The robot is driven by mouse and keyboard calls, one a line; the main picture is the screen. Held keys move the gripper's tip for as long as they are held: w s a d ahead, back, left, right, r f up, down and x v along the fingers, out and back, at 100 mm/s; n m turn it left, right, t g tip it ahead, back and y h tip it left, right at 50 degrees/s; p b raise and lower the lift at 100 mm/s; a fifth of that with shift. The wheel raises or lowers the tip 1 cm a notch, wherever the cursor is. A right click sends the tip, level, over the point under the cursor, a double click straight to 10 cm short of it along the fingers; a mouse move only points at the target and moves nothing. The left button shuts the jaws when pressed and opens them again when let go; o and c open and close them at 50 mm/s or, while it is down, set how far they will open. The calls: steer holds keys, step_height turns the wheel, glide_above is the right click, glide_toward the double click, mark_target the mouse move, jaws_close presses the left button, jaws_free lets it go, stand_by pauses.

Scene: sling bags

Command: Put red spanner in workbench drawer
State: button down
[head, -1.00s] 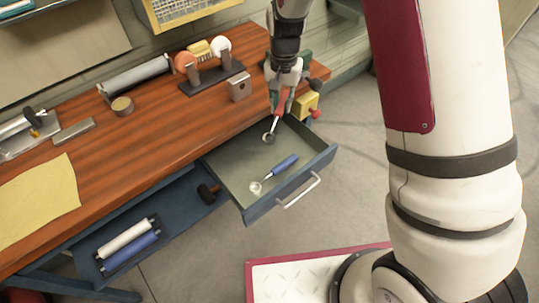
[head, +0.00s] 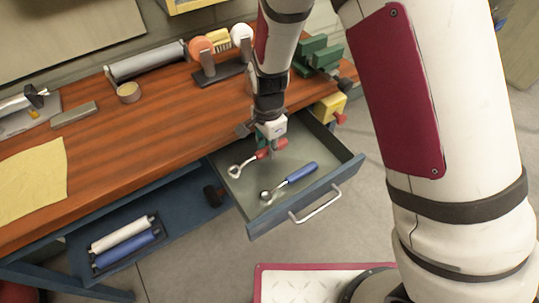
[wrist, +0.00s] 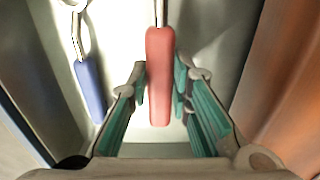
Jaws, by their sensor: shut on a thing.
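The red spanner has a red handle (head: 276,147) and a metal ring end (head: 235,171). It is inside the open workbench drawer (head: 338,168), low over or on its floor; I cannot tell whether it touches. My gripper (head: 268,150) reaches down into the drawer and is shut on the red handle. In the wrist view the handle (wrist: 160,75) lies between the green-padded fingers (wrist: 160,88), its metal shaft running out of the top.
A blue-handled spanner (head: 300,174) lies in the drawer, shown left of the red handle in the wrist view (wrist: 91,92). The wooden bench top (head: 150,125) holds a roller (head: 145,62) and a green vise (head: 317,52). A lower shelf (head: 183,213) is below.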

mark_target(269, 162)
steer(key=shift+f, duration=1.9)
steer(key=shift+f, duration=0.1)
steer(key=c, duration=1.5)
jaws_free()
steer(key=shift+o, duration=0.2)
